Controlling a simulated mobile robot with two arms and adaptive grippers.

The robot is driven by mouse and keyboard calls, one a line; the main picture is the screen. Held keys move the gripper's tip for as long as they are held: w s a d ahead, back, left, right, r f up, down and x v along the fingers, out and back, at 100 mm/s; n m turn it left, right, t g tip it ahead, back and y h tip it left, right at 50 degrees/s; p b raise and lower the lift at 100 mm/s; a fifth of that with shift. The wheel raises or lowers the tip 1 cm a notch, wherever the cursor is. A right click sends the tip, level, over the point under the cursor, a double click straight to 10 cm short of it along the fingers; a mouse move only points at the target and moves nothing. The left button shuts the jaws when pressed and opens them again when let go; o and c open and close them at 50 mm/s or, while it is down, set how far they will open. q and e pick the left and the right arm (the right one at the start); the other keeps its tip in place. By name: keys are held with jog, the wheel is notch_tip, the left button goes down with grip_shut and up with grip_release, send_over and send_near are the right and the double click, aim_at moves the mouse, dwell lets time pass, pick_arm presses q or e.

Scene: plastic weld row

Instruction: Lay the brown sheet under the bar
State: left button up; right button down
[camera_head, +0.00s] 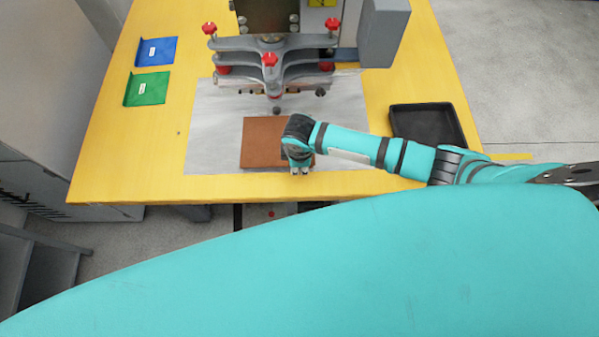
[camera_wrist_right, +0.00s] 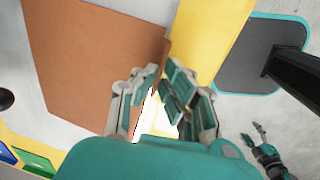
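The brown sheet (camera_head: 262,135) lies on the grey mat (camera_head: 208,130), in front of the press with the bar (camera_head: 272,77). My right gripper (camera_head: 300,172) points down at the sheet's front right part. In the right wrist view its fingertips (camera_wrist_right: 161,68) are at the front edge of the brown sheet (camera_wrist_right: 90,55), one finger over the sheet and one beyond the edge. A narrow gap shows between the fingers; whether they clamp the edge is unclear. My left gripper (camera_wrist_right: 255,132) shows small in the right wrist view, its fingers apart and empty.
A black tray (camera_head: 428,123) stands on the right, behind my right arm. Red knobs (camera_head: 269,59) stick out from the press. The yellow table (camera_head: 120,165) is clear at front left.

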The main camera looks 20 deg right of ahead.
jog(key=w+b, duration=0.1)
jog(key=w, duration=0.1)
jog(key=w+d+b, duration=0.1)
jog(key=shift+w+f+b, duration=0.3)
jog(key=shift+w+f, duration=0.05)
jog(key=shift+w, duration=0.05)
jog(key=shift+w+d+b, duration=0.15)
jog(key=shift+w+b, duration=0.2)
jog(key=w+b, duration=0.1)
jog(key=w, duration=0.1)
jog(key=w+d+b, duration=0.1)
jog(key=w+b, duration=0.1)
jog(key=shift+f+b, duration=0.1)
jog(key=shift+b, duration=0.2)
jog(key=shift+s+f, duration=0.15)
jog(key=shift+f, duration=0.15)
pick_arm(q)
notch_tip(320, 180, down, 8)
jog(key=w, duration=0.2)
pick_arm(e)
jog(key=shift+f, duration=0.6)
pick_arm(q)
jog(key=shift+w+d, duration=0.1)
jog(key=shift+w, duration=0.1)
jog(key=shift+r, duration=0.45)
pick_arm(e)
jog(key=shift+d, duration=0.15)
pick_arm(q)
jog(key=shift+r+p, duration=0.6)
jog(key=shift+p, duration=0.15)
